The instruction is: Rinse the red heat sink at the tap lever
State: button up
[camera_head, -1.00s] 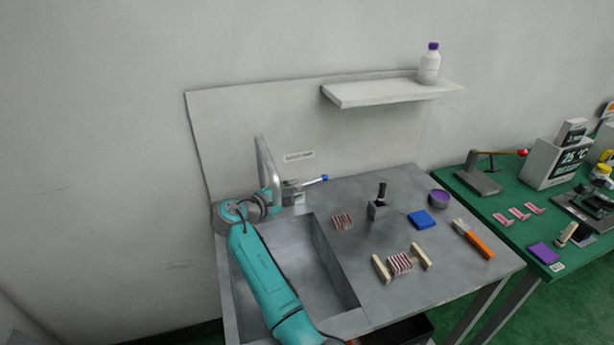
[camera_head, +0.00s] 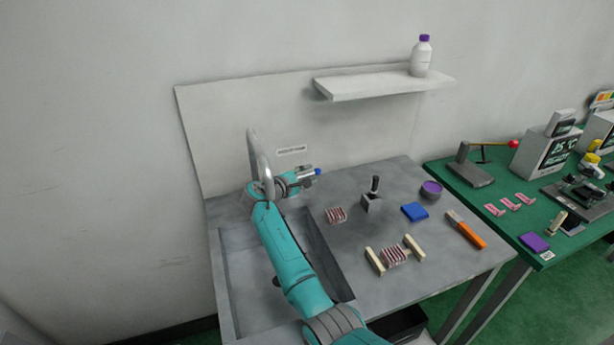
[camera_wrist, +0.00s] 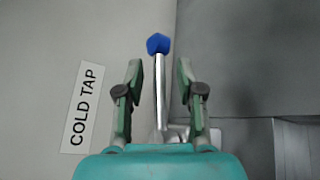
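The tap lever is a thin silver rod with a blue tip (camera_head: 317,171) behind the sink; in the wrist view the blue tip (camera_wrist: 158,44) stands past my fingertips. My gripper (camera_head: 303,177) is at the lever. In the wrist view my gripper (camera_wrist: 160,80) is open, with the rod between its fingers and a gap on each side. The curved tap spout (camera_head: 258,155) rises beside my arm. One red-and-white finned block (camera_head: 336,215) lies right of the sink. Another (camera_head: 395,257) lies between two cream bars. I cannot tell which is the named heat sink.
The sink (camera_head: 240,270) is partly hidden by my arm. The counter also holds a black-handled fixture (camera_head: 373,198), a blue block (camera_head: 414,212), a purple-topped pot (camera_head: 431,189) and an orange-handled tool (camera_head: 468,231). A shelf (camera_head: 370,87) hangs above. A "COLD TAP" label (camera_wrist: 82,105) is on the wall.

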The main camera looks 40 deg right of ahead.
jog(key=shift+c, duration=0.2)
grip_shut()
jog(key=shift+g, duration=0.3)
jog(key=shift+s+a+m+g+h, duration=0.15)
jog(key=shift+s+m+g, duration=0.15)
jog(key=shift+m+g, duration=0.45)
jog(key=shift+s+a+m+g+h, duration=0.15)
jog(key=shift+s+m+g, duration=0.15)
jog(key=shift+m+g, duration=0.4)
jog(key=shift+d, duration=0.1)
jog(key=shift+o, duration=0.2)
grip_release()
